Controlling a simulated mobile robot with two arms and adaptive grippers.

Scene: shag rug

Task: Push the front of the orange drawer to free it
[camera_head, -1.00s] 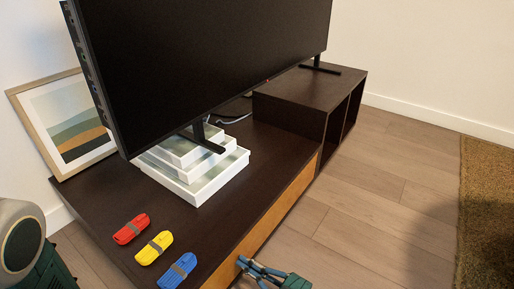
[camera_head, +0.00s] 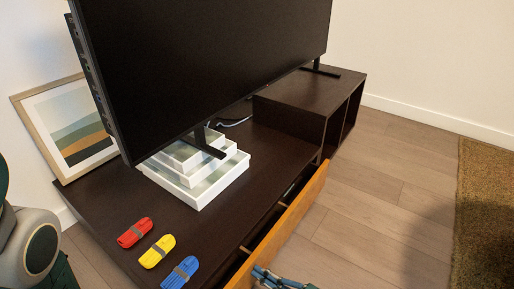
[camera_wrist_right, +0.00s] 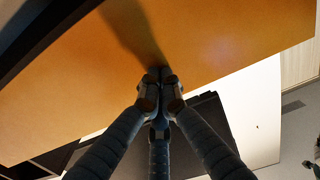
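The orange drawer front (camera_head: 283,232) stands out from the dark low cabinet (camera_head: 120,200), with a dark gap and parts of the drawer's inside showing behind it. My right gripper (camera_head: 262,271) is at the drawer front's near end, at the bottom edge of the head view. In the right wrist view the orange front (camera_wrist_right: 90,75) fills the upper part, and my right gripper's fingertips (camera_wrist_right: 160,75) are together with nothing visible between them, at or very near the panel. I cannot tell whether they touch it. My left gripper is not in view.
Red (camera_head: 134,232), yellow (camera_head: 157,251) and blue (camera_head: 180,272) bundles lie on the cabinet top. White stacked boxes (camera_head: 197,188) stand under the television (camera_head: 210,70). A framed picture (camera_head: 70,130) leans at left. The wooden floor (camera_head: 370,220) is clear; a brown rug (camera_head: 485,210) lies right.

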